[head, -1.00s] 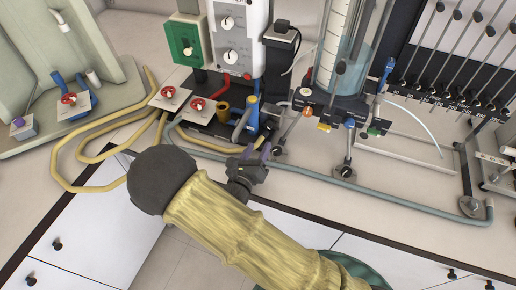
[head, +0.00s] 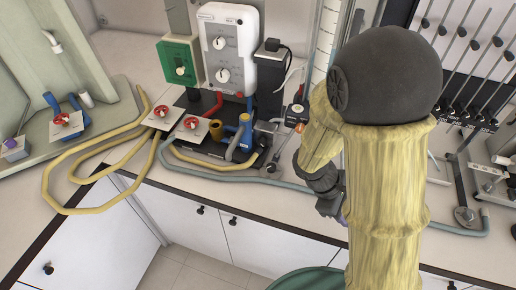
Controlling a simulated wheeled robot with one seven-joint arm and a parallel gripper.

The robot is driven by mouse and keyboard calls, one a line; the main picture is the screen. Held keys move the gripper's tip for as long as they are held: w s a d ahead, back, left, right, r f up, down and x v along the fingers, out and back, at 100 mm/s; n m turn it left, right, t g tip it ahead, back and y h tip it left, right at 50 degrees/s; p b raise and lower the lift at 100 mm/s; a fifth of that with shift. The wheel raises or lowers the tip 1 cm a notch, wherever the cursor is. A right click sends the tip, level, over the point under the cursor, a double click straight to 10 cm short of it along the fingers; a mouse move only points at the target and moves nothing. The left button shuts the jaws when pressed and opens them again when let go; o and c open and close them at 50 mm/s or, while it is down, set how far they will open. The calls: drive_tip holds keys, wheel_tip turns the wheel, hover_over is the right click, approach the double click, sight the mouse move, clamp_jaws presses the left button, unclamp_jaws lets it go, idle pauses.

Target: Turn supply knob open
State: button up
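Which knob is the supply knob cannot be told from markings here. Two red knobs on small white plates, a left one (head: 161,111) and a right one (head: 191,123), stand at the bench's middle left beside yellow hoses. A white control unit (head: 230,20) behind them has two round dials. A green box (head: 179,50) to its left has one pale knob. My gripper (head: 330,206) is near the bench's front edge, right of these knobs and touching none that I can see. My forearm partly hides it, and its fingers are too unclear to judge.
A third red knob (head: 62,119) stands on the far-left panel. Yellow hoses (head: 85,208) loop over the bench's front edge. A grey hose (head: 290,184) runs along the front. My arm covers much of the glass column and the fittings around it. White cabinets (head: 190,222) stand below.

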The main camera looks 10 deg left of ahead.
wheel_tip(320, 180, up, 7)
drive_tip(key=d+m+t+y, duration=0.1)
drive_tip(key=m+y, duration=0.6)
drive_tip(key=m, duration=0.7)
drive_tip(key=shift+s+d+t, duration=0.35)
drive_tip(key=shift+s+t, duration=0.05)
drive_tip(key=shift+t, duration=0.4)
drive_tip(key=shift+f, duration=0.1)
drive_tip(key=shift+c, duration=1.2)
